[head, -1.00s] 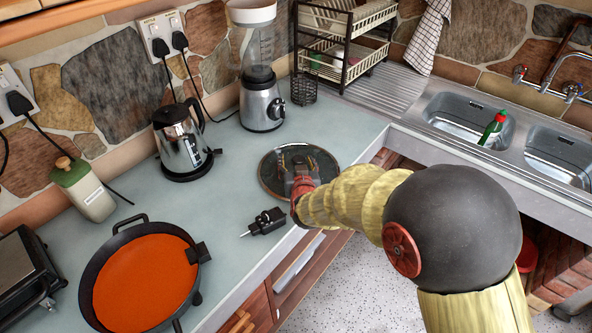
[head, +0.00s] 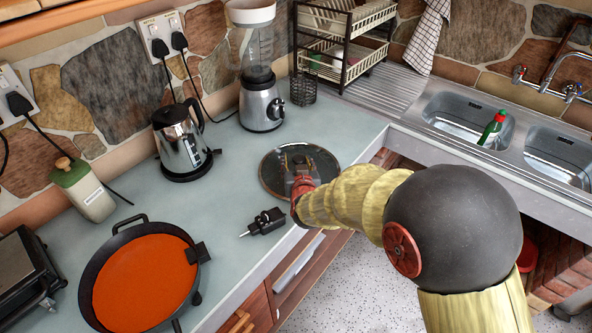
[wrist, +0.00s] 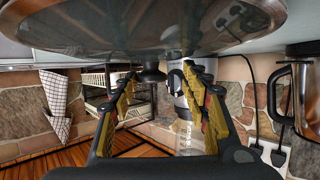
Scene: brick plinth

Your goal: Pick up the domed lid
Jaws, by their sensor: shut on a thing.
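The domed lid (head: 324,168) is a dark, glassy round lid with a thin rim, at the counter's front edge in the middle of the head view. My gripper (head: 298,168) reaches over it from the front right and covers part of it. In the wrist view the picture is upside down: the lid (wrist: 70,28) fills the top, its dark knob (wrist: 151,75) pointing down between the fingers of my gripper (wrist: 165,85). My gripper is shut on the lid at its knob. I cannot tell whether the lid rests on the counter or is slightly raised.
A small black device (head: 265,222) lies just left of my gripper. An orange-filled pan (head: 145,280) stands at the front left. A kettle (head: 182,145), a blender (head: 261,105) and a wire cup (head: 303,88) stand behind. The sink (head: 465,118) is to the right.

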